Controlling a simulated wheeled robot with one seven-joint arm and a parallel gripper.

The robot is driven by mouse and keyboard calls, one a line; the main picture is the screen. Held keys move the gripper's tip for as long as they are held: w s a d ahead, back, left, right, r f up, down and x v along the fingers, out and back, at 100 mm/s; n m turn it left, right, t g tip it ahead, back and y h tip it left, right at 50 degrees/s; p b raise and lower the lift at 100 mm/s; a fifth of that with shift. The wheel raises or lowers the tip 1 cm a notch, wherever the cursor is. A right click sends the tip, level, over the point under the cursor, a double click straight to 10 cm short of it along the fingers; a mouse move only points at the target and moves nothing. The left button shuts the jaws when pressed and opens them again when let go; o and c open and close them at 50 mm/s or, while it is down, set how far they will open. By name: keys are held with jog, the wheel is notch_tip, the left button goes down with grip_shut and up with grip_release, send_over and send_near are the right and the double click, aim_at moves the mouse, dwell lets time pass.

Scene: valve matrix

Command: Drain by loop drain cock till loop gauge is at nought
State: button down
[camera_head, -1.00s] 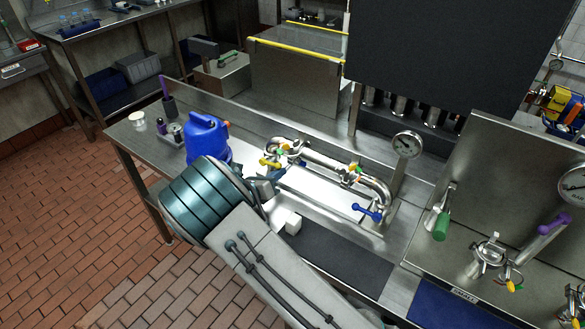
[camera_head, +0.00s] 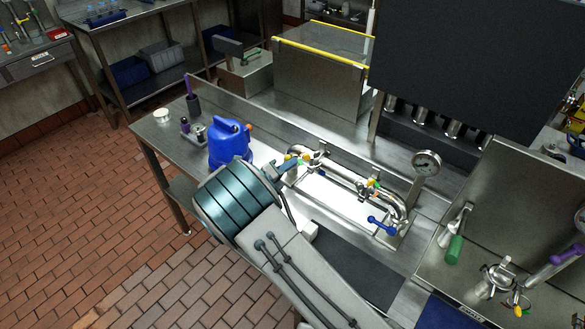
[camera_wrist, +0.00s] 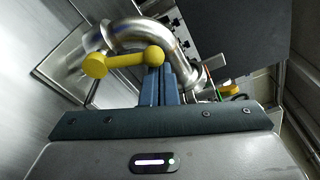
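The pipe loop (camera_head: 345,180) lies on the steel bench, with a round loop gauge (camera_head: 427,163) at its right end. The gauge needle is too small to read. A yellow lever (camera_wrist: 122,62) is at the loop's left end; I cannot tell if it is the drain cock's. A blue lever (camera_head: 383,225) sits at the loop's right end. My gripper (camera_wrist: 160,78) is at the left end; its blue-grey fingers look close together, with the yellow lever's knob at their tips. I cannot tell if they grip it. My wrist hides part of this in the head view.
A blue jug (camera_head: 230,142) stands left of the loop, close to my arm. A dark mat (camera_head: 350,265) lies in front of the loop. A green-handled valve (camera_head: 454,248) is on the steel unit at right.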

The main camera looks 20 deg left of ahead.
jog(key=shift+w+a+r, duration=0.2)
jog(key=shift+a+r, duration=0.1)
jog(key=shift+a, duration=0.2)
jog(key=shift+w+a+r, duration=0.2)
jog(key=shift+a+r, duration=0.05)
jog(key=shift+a, duration=0.2)
jog(key=shift+a+r, duration=0.15)
